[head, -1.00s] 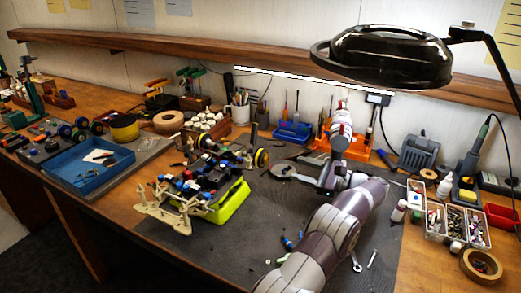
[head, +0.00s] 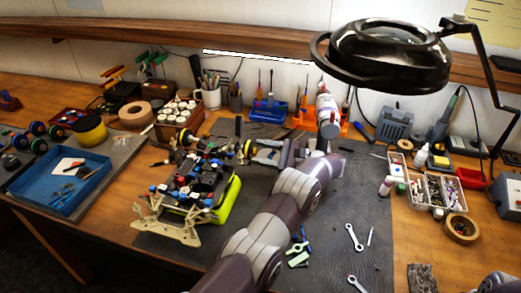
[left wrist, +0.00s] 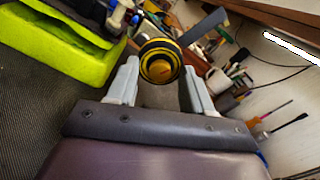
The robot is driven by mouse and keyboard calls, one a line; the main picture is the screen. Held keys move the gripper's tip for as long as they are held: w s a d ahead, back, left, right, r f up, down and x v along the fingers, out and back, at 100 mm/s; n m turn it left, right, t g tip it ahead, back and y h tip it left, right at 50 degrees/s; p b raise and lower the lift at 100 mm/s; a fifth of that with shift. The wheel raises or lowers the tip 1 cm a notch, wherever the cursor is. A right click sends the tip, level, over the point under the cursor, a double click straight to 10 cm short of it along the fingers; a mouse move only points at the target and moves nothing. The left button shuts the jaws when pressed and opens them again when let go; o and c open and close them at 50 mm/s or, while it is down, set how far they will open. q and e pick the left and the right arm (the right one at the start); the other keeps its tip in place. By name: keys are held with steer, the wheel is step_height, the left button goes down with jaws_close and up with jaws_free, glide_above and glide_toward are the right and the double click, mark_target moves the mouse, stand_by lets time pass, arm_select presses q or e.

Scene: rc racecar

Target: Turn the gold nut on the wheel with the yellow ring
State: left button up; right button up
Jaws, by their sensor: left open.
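The racecar (head: 190,185) sits on a lime-green stand (head: 228,200) on the dark mat. A wheel with a yellow ring (head: 247,151) is at its right rear, facing my left gripper (head: 262,153). In the left wrist view this wheel (left wrist: 159,52) is face-on, just beyond and between the tips of my open left gripper (left wrist: 163,75). A small gold-orange spot, seemingly the gold nut (left wrist: 158,70), shows at its hub. I cannot tell whether the fingers touch the wheel. My right gripper is out of view.
A black magnifier lamp (head: 390,55) hangs over the right. Wrenches (head: 354,237) and green pieces (head: 298,258) lie on the mat (head: 330,265). A blue tray (head: 60,187) is left; part bins (head: 437,192) and a tape roll (head: 461,228) are right. Cups and screwdrivers stand behind.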

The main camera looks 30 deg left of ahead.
arm_select(q)
jaws_close()
steer(key=shift+f+b, duration=0.2)
steer(key=shift+b, duration=0.35)
steer(key=m+b, duration=0.8)
steer(key=b, duration=0.3)
steer(key=shift+f+b, duration=0.1)
steer(key=shift+b, duration=0.3)
steer(key=shift+r+m+b, duration=0.2)
steer(key=shift+m+b, duration=0.8)
steer(key=shift+m, duration=0.8)
steer(key=shift+r, duration=0.1)
jaws_free()
